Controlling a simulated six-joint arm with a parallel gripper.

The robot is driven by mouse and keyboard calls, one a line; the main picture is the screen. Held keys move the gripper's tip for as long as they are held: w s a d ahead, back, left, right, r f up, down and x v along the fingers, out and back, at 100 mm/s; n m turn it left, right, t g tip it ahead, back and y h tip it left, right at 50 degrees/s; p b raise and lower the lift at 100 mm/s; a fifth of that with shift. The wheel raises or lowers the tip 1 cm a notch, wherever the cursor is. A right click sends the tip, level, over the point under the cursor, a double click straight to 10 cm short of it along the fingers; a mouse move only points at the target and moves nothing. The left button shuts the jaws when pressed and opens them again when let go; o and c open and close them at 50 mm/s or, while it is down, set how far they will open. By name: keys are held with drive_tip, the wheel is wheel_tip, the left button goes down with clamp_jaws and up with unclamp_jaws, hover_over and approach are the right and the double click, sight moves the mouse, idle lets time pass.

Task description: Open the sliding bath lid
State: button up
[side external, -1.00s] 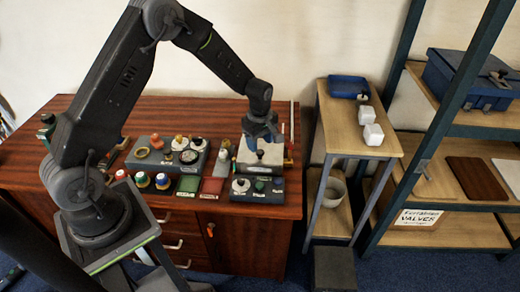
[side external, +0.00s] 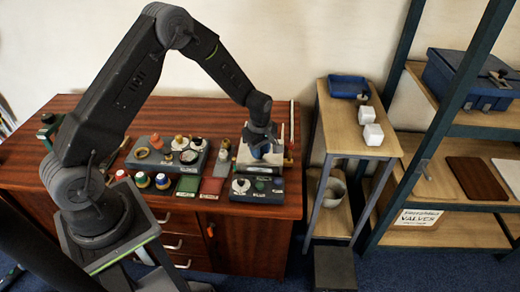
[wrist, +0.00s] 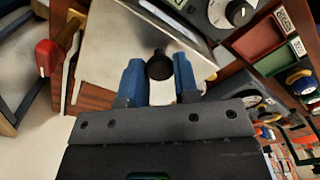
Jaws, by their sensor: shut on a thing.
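The bath lid (wrist: 115,45) is a pale, flat plate with a round black knob (wrist: 160,66) standing on it. In the side view the lid (side external: 243,155) lies at the right end of the desk, partly hidden by my gripper (side external: 262,150). In the wrist view my gripper (wrist: 159,72) has its blue fingers on either side of the knob and is shut on it. A dark, grey-edged strip (wrist: 172,18) runs along the lid's far edge in the wrist view; I cannot tell whether it is an opening.
A control box with dials (side external: 257,190) stands just in front of the lid. Green (side external: 188,185) and red (side external: 211,186) trays and a grey block with round parts (side external: 165,155) lie to its left. A red-handled valve (wrist: 45,57) stands beside the lid.

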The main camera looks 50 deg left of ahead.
clamp_jaws()
drive_tip(key=w+a, duration=0.7)
drive_tip(key=o, duration=0.7)
unclamp_jaws()
wheel_tip(320, 180, up, 14)
idle(0.4)
